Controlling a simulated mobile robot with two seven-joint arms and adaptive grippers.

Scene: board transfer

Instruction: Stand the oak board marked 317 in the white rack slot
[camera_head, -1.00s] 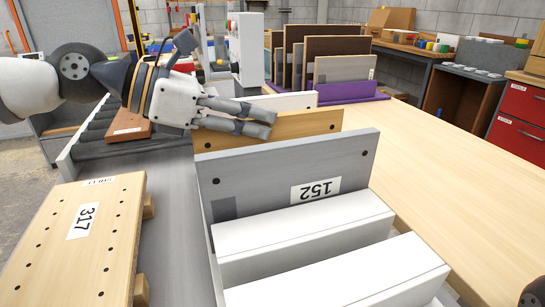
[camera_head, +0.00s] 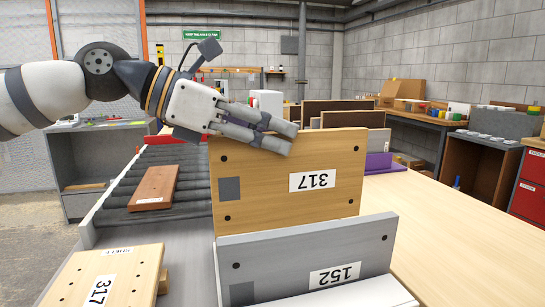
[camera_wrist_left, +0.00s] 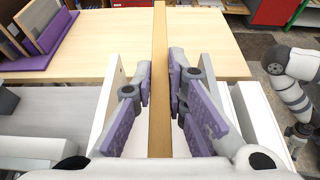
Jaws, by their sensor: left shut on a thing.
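The oak board marked 317 (camera_head: 270,185) stands upright behind the grey board marked 152 (camera_head: 290,260). My left gripper (camera_head: 285,140) is shut on its top edge. In the left wrist view the board (camera_wrist_left: 160,75) runs edge-on between the purple pads of the left gripper (camera_wrist_left: 160,95). White rack walls (camera_wrist_left: 263,120) show on both sides of it there, apart from the board. White rack parts (camera_head: 370,292) also show in front of the grey board. The board's lower edge is hidden in the head view.
A pale drilled board (camera_head: 125,270), also marked 317, lies at front left. A reddish-brown board (camera_head: 155,187) lies on the rollers (camera_head: 125,212). A purple rack (camera_head: 378,162) with several boards stands behind. The wooden tabletop (camera_head: 450,230) at right is clear.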

